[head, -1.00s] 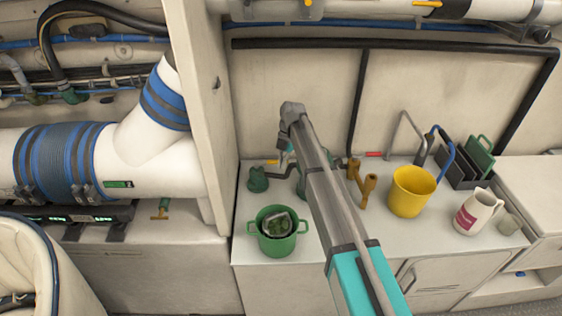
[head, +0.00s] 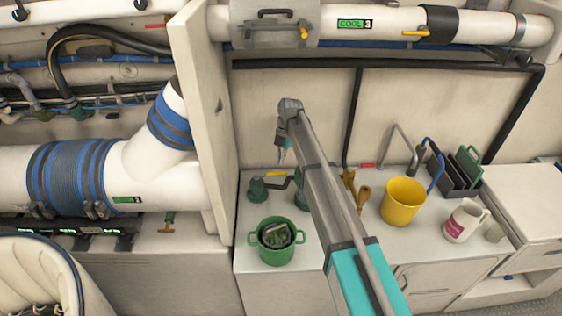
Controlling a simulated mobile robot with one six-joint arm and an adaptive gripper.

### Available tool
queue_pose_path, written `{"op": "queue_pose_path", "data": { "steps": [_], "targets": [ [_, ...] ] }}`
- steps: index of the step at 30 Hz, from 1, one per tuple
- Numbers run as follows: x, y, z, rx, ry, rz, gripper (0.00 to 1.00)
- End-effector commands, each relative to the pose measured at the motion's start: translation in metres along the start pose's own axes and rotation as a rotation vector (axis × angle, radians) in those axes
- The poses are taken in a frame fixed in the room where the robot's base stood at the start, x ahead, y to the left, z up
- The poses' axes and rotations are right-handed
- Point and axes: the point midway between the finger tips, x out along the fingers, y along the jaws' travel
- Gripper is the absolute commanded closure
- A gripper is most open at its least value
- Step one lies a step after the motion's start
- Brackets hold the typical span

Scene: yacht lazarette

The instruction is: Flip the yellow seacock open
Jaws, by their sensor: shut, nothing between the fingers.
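The seacock with the yellow lever handle (head: 276,174) is at the back of the white counter in the head view. Green valve bodies stand beside it, one at the left (head: 257,189) and one partly behind my arm. The yellow handle lies roughly sideways in the picture. A dark bent pipe runs just below it. My gripper (head: 282,157) points down, just above the handle in the picture. It looks apart from the handle, but depth is hard to judge. Its fingers are shut and empty. My arm hides the counter to the right of the seacock.
A green pot (head: 276,241) stands in front. To the right are brown pipe stubs (head: 363,195), a red handle (head: 367,166), a yellow bucket (head: 404,202), a white jug (head: 465,220) and a dark rack (head: 452,178). A partition wall (head: 207,110) stands close at the left.

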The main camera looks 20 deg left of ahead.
Motion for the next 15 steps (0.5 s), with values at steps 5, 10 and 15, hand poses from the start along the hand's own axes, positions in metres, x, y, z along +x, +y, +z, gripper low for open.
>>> {"op": "queue_pose_path", "data": {
  "steps": [5,10,15],
  "targets": [
    [-0.016,0.003,-0.001,0.0,0.0,0.0,1.0],
    [-0.022,0.004,-0.001,0.001,0.0,0.0,1.0],
    [-0.023,0.004,-0.001,0.001,0.0,0.0,1.0]
  ]
}}
